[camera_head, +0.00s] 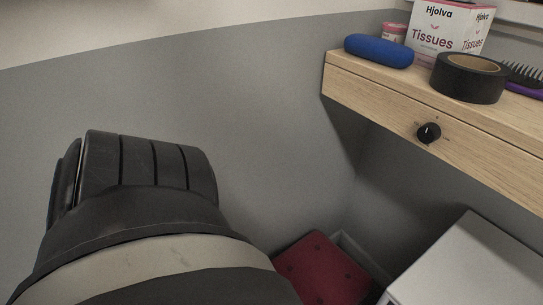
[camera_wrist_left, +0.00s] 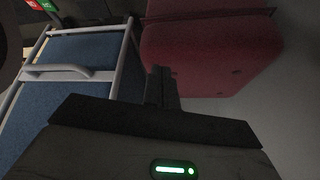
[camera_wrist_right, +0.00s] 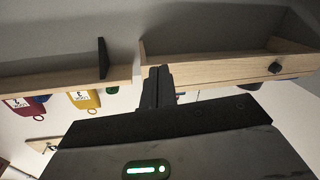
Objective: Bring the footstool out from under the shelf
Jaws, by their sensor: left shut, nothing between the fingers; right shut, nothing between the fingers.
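The footstool (camera_head: 322,268) has a dark red, buttoned padded top. It is low by the grey wall, below the wooden shelf (camera_head: 440,125), and one of my arm links hides part of it in the head view. The footstool also fills the upper middle of the left wrist view (camera_wrist_left: 205,55). My left gripper (camera_wrist_left: 160,88) is shut and empty, its fingertips at the cushion's edge in the picture; I cannot tell whether they touch. My right gripper (camera_wrist_right: 157,88) is shut and empty, with a wooden shelf (camera_wrist_right: 215,70) with a dark knob beyond it.
A white cabinet (camera_head: 470,270) stands right of the footstool. On the shelf are a blue case (camera_head: 379,50), black tape roll (camera_head: 468,78), tissue box (camera_head: 450,30) and brush. A blue item with a grey frame (camera_wrist_left: 70,70) is beside the footstool. A yellow tag (camera_wrist_right: 84,100) hangs below a ledge.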

